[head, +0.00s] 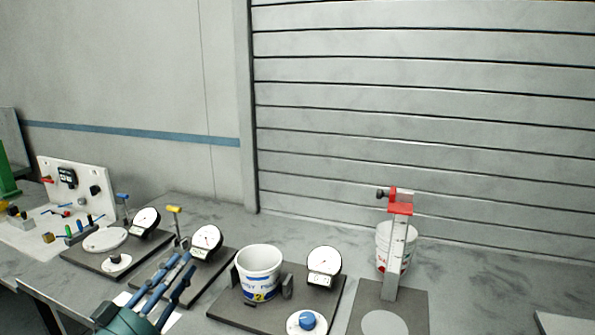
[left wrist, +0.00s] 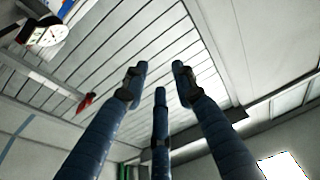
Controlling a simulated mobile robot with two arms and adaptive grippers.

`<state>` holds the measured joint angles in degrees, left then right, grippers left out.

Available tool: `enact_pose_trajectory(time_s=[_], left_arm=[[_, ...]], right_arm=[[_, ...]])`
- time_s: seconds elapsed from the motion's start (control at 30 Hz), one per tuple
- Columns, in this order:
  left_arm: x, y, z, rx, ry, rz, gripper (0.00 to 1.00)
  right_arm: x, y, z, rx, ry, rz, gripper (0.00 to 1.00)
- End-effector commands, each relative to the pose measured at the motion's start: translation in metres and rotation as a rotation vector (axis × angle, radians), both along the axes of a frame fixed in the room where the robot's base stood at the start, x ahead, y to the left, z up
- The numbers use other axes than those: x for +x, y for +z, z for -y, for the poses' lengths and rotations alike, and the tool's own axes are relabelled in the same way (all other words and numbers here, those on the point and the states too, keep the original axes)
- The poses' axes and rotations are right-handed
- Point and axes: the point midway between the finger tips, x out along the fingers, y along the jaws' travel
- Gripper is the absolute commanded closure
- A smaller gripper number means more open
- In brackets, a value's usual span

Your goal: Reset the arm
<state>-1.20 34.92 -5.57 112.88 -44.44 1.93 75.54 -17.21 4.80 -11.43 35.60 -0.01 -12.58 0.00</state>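My left gripper (head: 176,268) shows at the bottom left of the head view, over the front of the bench. Its blue fingers point up and to the right. In the left wrist view its three fingers (left wrist: 160,80) stand apart with nothing between them, so it is open and empty. That view looks past the fingers to the slatted wall and ceiling. My right gripper is in neither view.
A white bucket (head: 258,270) sits on a dark base with a dial gauge (head: 324,262) and blue knob. A red-topped stand (head: 398,240) is to its right, another bucket (head: 382,240) behind it. Two more gauge stations (head: 146,220) (head: 207,241) are left.

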Motion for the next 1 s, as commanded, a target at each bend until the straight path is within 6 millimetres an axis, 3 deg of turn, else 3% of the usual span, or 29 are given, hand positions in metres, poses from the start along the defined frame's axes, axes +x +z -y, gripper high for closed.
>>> enact_pose_trajectory(time_s=[0.13, 0.2, 0.3, 0.43, 0.53, 0.7, 1.0], left_arm=[[-0.025, -0.071, -0.038, -0.056, 0.320, -0.209, 0.73], [-0.049, -0.117, -0.050, -0.041, 0.433, -0.370, 0.73], [-0.093, -0.179, -0.052, 0.007, 0.519, -0.612, 0.73], [-0.158, -0.242, -0.036, 0.091, 0.525, -0.903, 0.73], [-0.200, -0.270, -0.022, 0.147, 0.487, -1.064, 0.73], [-0.256, -0.297, 0.002, 0.222, 0.400, -1.257, 0.73], [-0.339, -0.315, 0.041, 0.324, 0.208, -1.494, 0.73]], right_arm=[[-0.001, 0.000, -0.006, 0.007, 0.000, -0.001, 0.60], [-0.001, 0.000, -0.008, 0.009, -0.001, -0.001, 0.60], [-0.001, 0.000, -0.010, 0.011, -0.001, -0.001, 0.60], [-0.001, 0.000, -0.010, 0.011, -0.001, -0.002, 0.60], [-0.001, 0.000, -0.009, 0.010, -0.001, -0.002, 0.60], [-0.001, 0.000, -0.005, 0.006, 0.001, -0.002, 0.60], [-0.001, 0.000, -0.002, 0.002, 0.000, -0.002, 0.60]])
